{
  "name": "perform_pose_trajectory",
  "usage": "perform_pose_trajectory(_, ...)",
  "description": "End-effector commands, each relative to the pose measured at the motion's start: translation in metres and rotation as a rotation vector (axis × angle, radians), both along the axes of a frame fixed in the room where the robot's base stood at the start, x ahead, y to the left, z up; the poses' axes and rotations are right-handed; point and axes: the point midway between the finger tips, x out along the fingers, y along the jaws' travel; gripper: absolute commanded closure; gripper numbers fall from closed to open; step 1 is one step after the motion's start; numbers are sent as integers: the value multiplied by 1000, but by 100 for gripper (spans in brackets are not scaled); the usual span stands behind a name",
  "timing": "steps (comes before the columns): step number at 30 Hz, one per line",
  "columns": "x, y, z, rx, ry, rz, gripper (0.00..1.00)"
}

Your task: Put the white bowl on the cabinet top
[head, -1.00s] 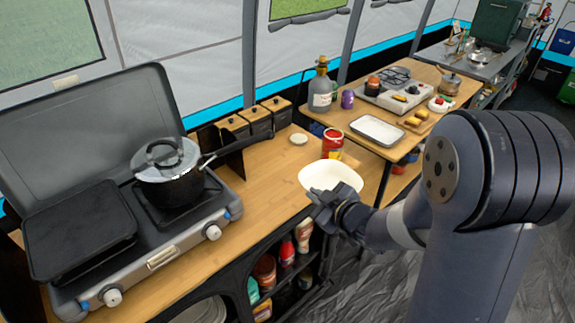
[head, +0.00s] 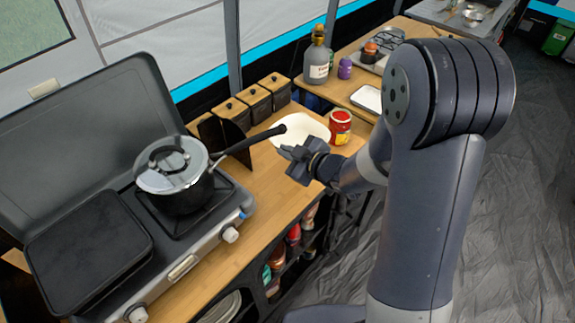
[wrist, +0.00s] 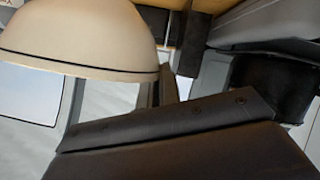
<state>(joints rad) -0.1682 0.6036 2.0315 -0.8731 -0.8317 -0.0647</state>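The white bowl (head: 305,125) is over the far end of the wooden cabinet top (head: 262,195), left of a red can. The pot's handle crosses in front of its left side. My gripper (head: 290,157) is at the bowl's near edge and shut on its rim. The other finger is not clear there. I cannot tell whether the bowl touches the top or hangs just above it.
A stove (head: 170,270) with a lidded pot (head: 185,195) fills the left of the cabinet top. Several wooden-lidded canisters (head: 253,100) stand behind the bowl. The red can (head: 340,128) is close on its right. Bare wood runs along the front edge.

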Motion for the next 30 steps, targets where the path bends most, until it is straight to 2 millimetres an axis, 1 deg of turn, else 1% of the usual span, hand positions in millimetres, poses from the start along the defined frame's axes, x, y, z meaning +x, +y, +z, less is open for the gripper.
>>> perform_pose_trajectory(1, 0, 0, -10, 0, 5, -1, 100)
perform_pose_trajectory(3, 0, 0, -19, 0, 4, 0, 100)
perform_pose_trajectory(6, 0, 0, -27, 1, 1, 0, 100)
perform_pose_trajectory(11, 0, 0, -35, -1, 0, 0, 100)
perform_pose_trajectory(19, 0, 0, -66, 0, 3, -1, 100)
perform_pose_trajectory(23, 0, 0, -72, -1, -1, 0, 100)
perform_pose_trajectory(29, 0, 0, -72, 0, -2, -1, 100)
perform_pose_trajectory(30, 0, 0, -73, 0, -1, -1, 95)
